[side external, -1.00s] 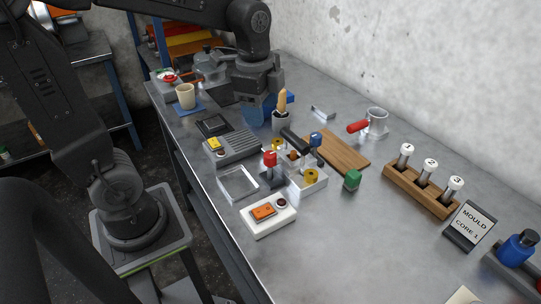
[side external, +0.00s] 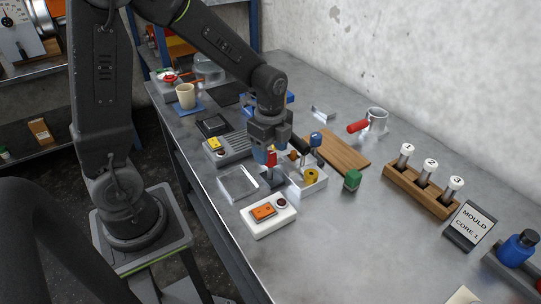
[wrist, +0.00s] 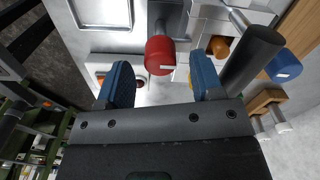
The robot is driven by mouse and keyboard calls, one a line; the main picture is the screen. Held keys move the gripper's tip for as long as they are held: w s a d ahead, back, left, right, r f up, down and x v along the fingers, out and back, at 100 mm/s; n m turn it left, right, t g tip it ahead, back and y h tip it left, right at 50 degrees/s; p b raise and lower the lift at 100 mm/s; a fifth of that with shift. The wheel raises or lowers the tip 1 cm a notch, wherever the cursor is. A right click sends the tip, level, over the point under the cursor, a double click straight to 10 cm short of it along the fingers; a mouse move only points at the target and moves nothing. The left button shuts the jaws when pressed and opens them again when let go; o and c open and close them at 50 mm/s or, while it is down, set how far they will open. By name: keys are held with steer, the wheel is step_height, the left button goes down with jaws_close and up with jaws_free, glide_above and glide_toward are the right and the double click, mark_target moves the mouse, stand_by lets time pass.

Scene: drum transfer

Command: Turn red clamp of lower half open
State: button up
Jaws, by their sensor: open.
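The red clamp (side external: 271,160) is a short red cylinder knob on a metal stem, at the left of the pale mould fixture (side external: 318,185). In the wrist view the red clamp (wrist: 160,56) sits ahead of and between my two blue fingertips, with a gap on each side. My gripper (wrist: 161,78) is open and points down at the clamp. In the side view my gripper (side external: 267,152) is just above the clamp and partly hides it. A blue-knobbed clamp (side external: 315,139) stands at the fixture's back right. A dark cylinder (wrist: 252,58) lies right of my right finger.
A white box with an orange switch (side external: 264,212) is in front of the fixture. A clear tray (side external: 227,191) and a grey ribbed block (side external: 231,154) lie to its left.

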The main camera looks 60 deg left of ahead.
steer(key=shift+f, duration=1.25)
steer(key=shift+c, duration=0.2)
steer(key=c, duration=0.9)
